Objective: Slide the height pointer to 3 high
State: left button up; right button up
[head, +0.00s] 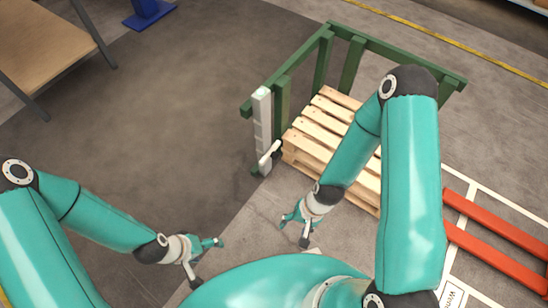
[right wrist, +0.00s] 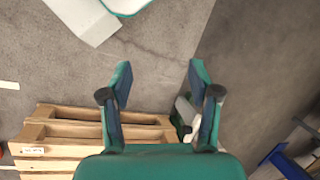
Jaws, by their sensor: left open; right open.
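The light grey scale post (head: 262,118) stands upright at the left front corner of the green frame. The height pointer (head: 269,154), a pale handle-like piece, sits low on this post, near its bottom. Marks on the post are too small to read. My right gripper (head: 294,231) is open and empty, in front of the pointer and apart from it. In the right wrist view its open fingers (right wrist: 160,75) show, and a pale piece at the post is partly hidden behind one finger. My left gripper (head: 208,263) is open and empty at the lower left, farther from the post.
A wooden pallet (head: 307,151) lies inside the green frame (head: 373,44), partly hidden by my right arm. Red bars (head: 495,255) lie on the right within white floor lines. A wooden table (head: 45,45) stands at upper left. The floor left of the post is clear.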

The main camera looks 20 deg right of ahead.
notch_tip(320, 180, down, 9)
jog(key=d+m+g+y+b, duration=0.15)
jog(key=m+b, duration=0.25)
jog(key=m, duration=0.5)
jog(key=n+t+y+b, duration=0.6)
jog(key=n+t+b, duration=0.8)
jog(key=n, duration=2)
send_near(278, 159)
jog(key=w+a, duration=0.2)
jog(key=w+a+f+t, duration=0.1)
jog(key=w+a, duration=0.1)
jog(key=w, duration=0.1)
jog(key=w+a+t+b, duration=0.1)
jog(key=w+a, duration=0.1)
jog(key=a, duration=0.1)
jog(key=shift+w+f, duration=0.2)
jog(key=shift+w, duration=0.2)
jog(key=shift+w+a+r, duration=0.1)
jog(key=shift+w+a, duration=0.25)
jog(key=shift+w, duration=0.1)
